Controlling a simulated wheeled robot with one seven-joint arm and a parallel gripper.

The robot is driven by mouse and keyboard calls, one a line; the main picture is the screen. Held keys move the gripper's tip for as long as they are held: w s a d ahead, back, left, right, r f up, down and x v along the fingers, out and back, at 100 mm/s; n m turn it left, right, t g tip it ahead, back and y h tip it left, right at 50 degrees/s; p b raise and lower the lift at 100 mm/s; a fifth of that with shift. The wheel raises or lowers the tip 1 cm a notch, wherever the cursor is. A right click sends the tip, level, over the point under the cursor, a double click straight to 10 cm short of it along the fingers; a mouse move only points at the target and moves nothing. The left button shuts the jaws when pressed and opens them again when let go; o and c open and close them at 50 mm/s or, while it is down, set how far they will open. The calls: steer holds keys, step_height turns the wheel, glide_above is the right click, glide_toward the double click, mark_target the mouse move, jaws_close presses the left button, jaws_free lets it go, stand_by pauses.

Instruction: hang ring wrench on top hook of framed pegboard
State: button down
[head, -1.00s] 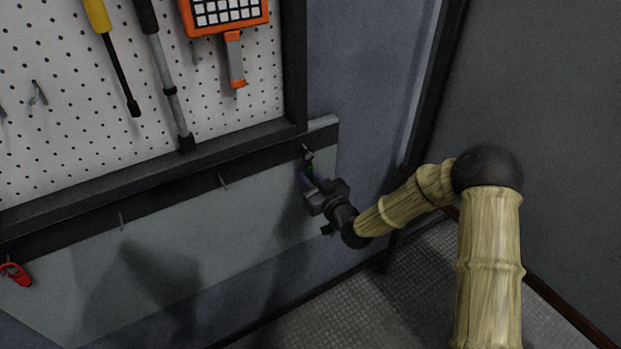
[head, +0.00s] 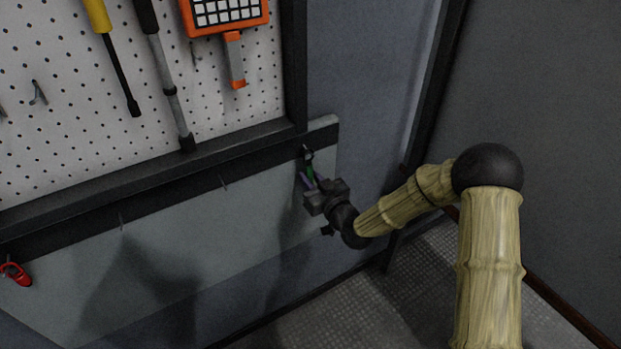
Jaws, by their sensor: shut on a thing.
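My gripper (head: 311,181) is low at the right end of a dark rail, below the frame's lower right corner. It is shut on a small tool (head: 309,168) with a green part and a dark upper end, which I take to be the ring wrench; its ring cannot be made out. The tool's upper end is close to the rail's rightmost hook; I cannot tell whether they touch. The framed pegboard (head: 70,135) fills the upper left, white with a dark frame, its top cut off by the picture. A small hook (head: 38,93) shows on it; the top hook cannot be identified.
On the pegboard hang a yellow-handled tool (head: 97,16), a grey bar tool (head: 169,90) and an orange keypad device (head: 236,85). The dark rail (head: 170,195) below has small hooks, with a red item (head: 15,273) at its left. Open floor lies lower right.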

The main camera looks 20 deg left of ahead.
steer(key=shift+r, duration=0.2)
steer(key=shift+s+d+r, duration=0.1)
steer(key=shift+d+r, duration=0.05)
steer(key=shift+r, duration=0.05)
stand_by(0.4)
steer(key=shift+r, duration=0.1)
steer(key=shift+s+d+r, duration=0.3)
steer(key=shift+d, duration=0.05)
stand_by(0.4)
steer(key=shift+b+v, duration=0.3)
steer(key=shift+v, duration=1.2)
